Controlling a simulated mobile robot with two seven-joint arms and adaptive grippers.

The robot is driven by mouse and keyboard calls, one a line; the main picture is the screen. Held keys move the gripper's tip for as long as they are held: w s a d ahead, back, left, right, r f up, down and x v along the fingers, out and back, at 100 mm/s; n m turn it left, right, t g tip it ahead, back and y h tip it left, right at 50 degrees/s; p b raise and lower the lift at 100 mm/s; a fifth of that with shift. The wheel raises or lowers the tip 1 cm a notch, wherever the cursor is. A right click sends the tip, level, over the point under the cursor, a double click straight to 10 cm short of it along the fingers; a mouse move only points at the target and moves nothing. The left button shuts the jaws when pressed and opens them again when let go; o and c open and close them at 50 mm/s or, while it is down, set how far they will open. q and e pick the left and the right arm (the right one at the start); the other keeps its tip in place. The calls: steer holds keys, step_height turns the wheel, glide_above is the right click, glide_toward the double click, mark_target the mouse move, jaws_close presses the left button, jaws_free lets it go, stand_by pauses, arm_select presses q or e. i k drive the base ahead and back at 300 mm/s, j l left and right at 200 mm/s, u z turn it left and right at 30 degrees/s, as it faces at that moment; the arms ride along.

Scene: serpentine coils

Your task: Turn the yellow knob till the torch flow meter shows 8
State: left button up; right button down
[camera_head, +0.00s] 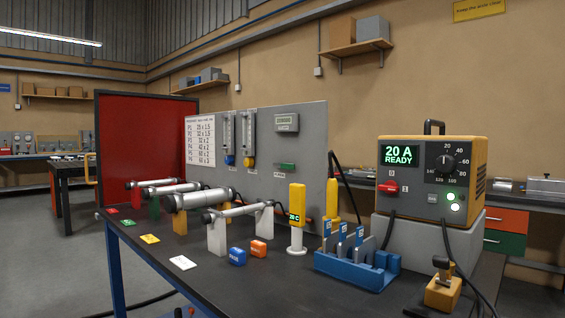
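Two clear upright flow meters are mounted on the grey back panel (300,150). The left flow meter (228,132) has a blue knob (229,160) at its foot. The right flow meter (249,132) has the yellow knob (249,162) at its foot. The scales, float heights and any labels are too small to read, so the torch flow reading cannot be told. Neither of my grippers is clearly in view, and nothing is seen touching the yellow knob.
Tubes (196,197) on stands fill the bench's left and middle. A yellow gauge (297,205), a blue rack (345,268) and an orange power unit (432,180) reading "20 A READY" stand to the right. Small dark parts at the bottom edge are unclear.

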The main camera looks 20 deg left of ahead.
mark_target(248, 161)
steer(key=i+j+z, duration=0.2)
steer(key=j, duration=0.35)
steer(key=j+z, duration=0.25)
steer(key=j, duration=0.3)
steer(key=j+z, duration=0.1)
steer(key=j, duration=0.45)
steer(key=i+j, duration=0.1)
steer(key=j, duration=0.5)
steer(key=i+z, duration=0.05)
